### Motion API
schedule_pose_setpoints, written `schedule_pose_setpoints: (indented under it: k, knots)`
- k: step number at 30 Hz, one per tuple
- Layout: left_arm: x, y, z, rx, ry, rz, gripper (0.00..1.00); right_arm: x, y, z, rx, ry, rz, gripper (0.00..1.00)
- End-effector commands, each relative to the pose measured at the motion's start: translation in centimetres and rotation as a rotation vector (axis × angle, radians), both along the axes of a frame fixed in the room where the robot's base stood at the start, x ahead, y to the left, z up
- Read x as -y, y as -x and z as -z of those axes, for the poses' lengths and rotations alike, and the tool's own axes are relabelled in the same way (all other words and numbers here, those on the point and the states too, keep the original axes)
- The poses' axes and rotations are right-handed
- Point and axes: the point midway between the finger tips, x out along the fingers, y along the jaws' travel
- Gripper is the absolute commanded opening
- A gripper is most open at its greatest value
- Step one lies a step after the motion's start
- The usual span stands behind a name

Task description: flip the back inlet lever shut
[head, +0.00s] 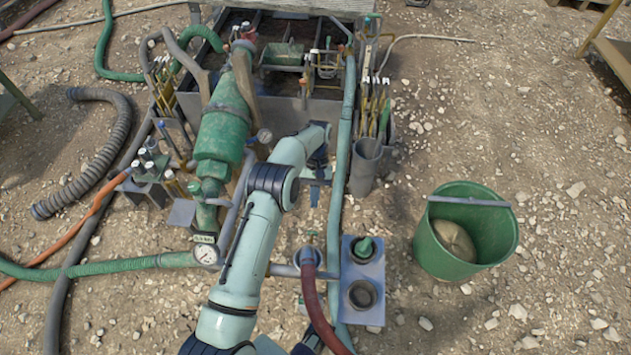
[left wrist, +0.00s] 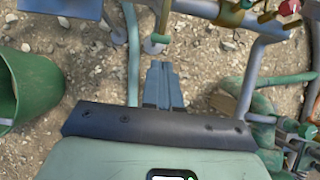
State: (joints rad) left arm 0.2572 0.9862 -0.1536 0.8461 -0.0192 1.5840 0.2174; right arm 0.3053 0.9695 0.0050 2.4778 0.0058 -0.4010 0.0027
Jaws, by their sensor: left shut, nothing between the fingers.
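My left gripper (head: 315,192) hangs below the bent end of my left arm, in front of the mud tank (head: 300,104). In the left wrist view its two blue-grey fingers (left wrist: 161,66) are together with nothing between them. A small green-tipped handle on a brassy stem (left wrist: 161,38) shows just beyond the fingertips, apart from them in the picture. Brass and red valve parts (left wrist: 268,16) are at the upper right of that view. I cannot tell which part is the back inlet lever; my arm covers part of the pipework in the head view. My right gripper is not in view.
A green cylinder (head: 222,125) stands left of my arm, with a pressure gauge (head: 206,254) below it. A green bucket (head: 432,235) holding a sack (head: 455,240) stands at right. Hoses (head: 100,150) lie at left. Gravel at far right is mostly clear.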

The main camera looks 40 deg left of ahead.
Motion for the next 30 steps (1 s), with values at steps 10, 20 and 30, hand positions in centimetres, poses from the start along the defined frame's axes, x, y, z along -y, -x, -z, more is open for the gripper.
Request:
schedule_pose_setpoints:
  k: [10, 20, 30]
  knots:
    - [-1.4, -2.3, -4.0, -0.001, 0.001, 0.0, 0.0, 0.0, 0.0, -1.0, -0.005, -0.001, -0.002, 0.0]
    - [-1.8, -3.0, -5.4, 0.0, 0.0, -0.001, 0.0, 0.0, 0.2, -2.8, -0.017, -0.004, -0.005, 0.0]
    - [-1.8, -3.0, -5.6, -0.002, 0.001, 0.0, 0.0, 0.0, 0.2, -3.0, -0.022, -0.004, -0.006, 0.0]
